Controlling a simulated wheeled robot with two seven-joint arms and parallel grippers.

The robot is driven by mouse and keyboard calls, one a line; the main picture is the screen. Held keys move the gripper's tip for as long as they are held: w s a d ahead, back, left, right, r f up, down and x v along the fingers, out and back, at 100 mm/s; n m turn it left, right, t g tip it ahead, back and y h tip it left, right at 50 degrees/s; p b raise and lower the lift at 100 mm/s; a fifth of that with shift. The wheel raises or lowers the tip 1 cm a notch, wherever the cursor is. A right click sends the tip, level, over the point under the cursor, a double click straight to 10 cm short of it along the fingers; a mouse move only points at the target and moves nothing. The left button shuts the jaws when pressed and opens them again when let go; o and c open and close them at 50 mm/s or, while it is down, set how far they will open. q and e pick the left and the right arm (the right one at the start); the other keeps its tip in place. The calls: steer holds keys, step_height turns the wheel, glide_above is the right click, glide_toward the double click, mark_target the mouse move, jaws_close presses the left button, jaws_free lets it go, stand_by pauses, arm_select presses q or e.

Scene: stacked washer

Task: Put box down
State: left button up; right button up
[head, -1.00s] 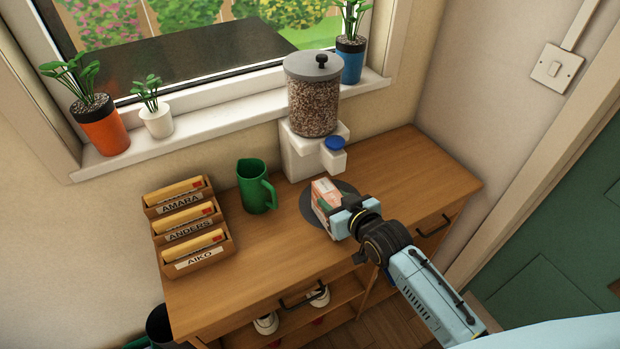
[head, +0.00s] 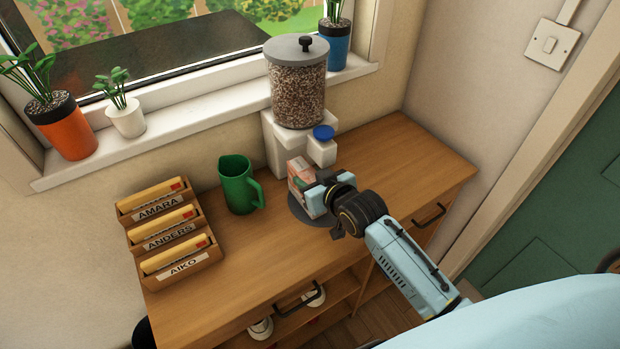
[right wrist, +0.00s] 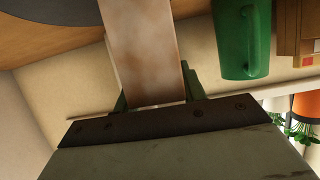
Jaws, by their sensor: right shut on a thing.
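A small pink and white box (head: 301,179) is in my right gripper (head: 314,190), in front of the food dispenser in the head view. The gripper is shut on it, and its jaws hide part of the box. Below it is a round dark mat (head: 310,219) on the wooden cabinet top; I cannot tell whether the box touches the mat. In the right wrist view the box (right wrist: 145,50) shows as a plain brownish face reaching up from between the fingers. My left gripper is not in view.
A dispenser (head: 297,95) with a blue-lidded spout stands behind the box. A green jug (head: 239,186) and a letter rack (head: 172,263) stand to the left. The front middle and right of the cabinet top (head: 410,165) are clear. Potted plants line the sill.

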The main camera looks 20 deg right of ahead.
steer(key=o, duration=1.3)
steer(key=shift+f, duration=0.1)
steer(key=shift+s+r, duration=0.1)
steer(key=shift+r, duration=0.1)
steer(key=shift+o, duration=0.5)
steer(key=p+v, duration=0.1)
steer(key=v, duration=1)
steer(key=shift+s+p, duration=0.3)
steer(key=shift+p, duration=0.1)
steer(key=w+f, duration=0.1)
steer(key=f, duration=0.1)
steer(key=w+f+p, duration=0.1)
steer(key=w, duration=0.1)
steer(key=w+f, duration=0.1)
steer(key=f, duration=0.1)
steer(key=shift+w+a+f+p, duration=0.25)
steer(key=shift+a+f+p, duration=0.05)
steer(key=shift+a+f, duration=0.1)
steer(key=shift+w+r+b+x, duration=0.1)
steer(key=shift+r+b+x, duration=0.15)
steer(key=shift+x, duration=1.2)
steer(key=shift+w+r+b+x, duration=0.1)
steer(key=shift+r+x, duration=0.1)
steer(key=shift+x, duration=1.25)
